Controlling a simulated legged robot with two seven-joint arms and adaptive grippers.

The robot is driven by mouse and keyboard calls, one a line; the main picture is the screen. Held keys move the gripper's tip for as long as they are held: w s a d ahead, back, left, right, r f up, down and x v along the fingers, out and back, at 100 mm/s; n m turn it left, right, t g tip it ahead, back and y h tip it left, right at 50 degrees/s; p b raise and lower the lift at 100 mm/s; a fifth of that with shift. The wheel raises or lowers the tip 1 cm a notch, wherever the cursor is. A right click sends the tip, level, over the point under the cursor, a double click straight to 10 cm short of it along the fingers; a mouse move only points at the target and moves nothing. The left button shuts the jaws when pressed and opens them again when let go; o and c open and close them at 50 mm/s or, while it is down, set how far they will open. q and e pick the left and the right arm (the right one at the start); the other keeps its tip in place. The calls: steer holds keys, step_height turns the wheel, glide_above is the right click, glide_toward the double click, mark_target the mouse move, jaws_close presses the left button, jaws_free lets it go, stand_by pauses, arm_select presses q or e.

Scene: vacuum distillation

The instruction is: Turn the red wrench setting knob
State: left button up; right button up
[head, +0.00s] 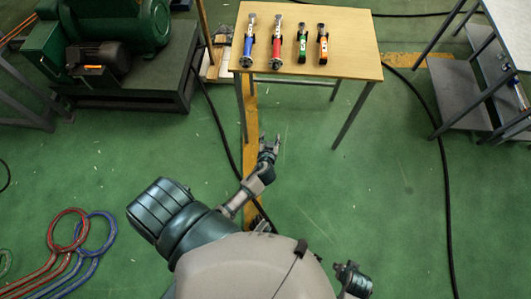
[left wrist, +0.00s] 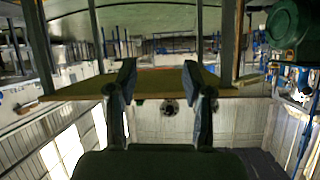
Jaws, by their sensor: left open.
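The red wrench (head: 277,42) lies on the wooden table (head: 350,42), lengthwise, with a dark round near end (head: 276,64) close to the table's front edge. My left gripper (head: 270,146) is open and empty, short of the table and apart from the wrench. In the left wrist view, its two fingers (left wrist: 159,78) are spread, with the table edge behind them. A small round end (left wrist: 170,106) shows between the fingers there; I cannot tell which tool it belongs to. A dark part of my right arm shows at the lower right of the head view; its jaws are not clear.
A blue wrench (head: 248,40) lies left of the red one. A green tool (head: 302,42) and an orange tool (head: 323,45) lie to its right. A green machine (head: 115,30) stands at left, a grey shelf (head: 470,85) at right. Coiled hoses (head: 70,240) lie lower left.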

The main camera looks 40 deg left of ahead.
arm_select(q)
steer(key=s+d+f+m+g+h+p, duration=0.1)
steer(key=s+f+g, duration=0.1)
steer(key=s+f, duration=0.2)
step_height(320, 180, down, 2)
steer(key=shift+s+d+m, duration=0.25)
steer(key=shift+s+m, duration=0.05)
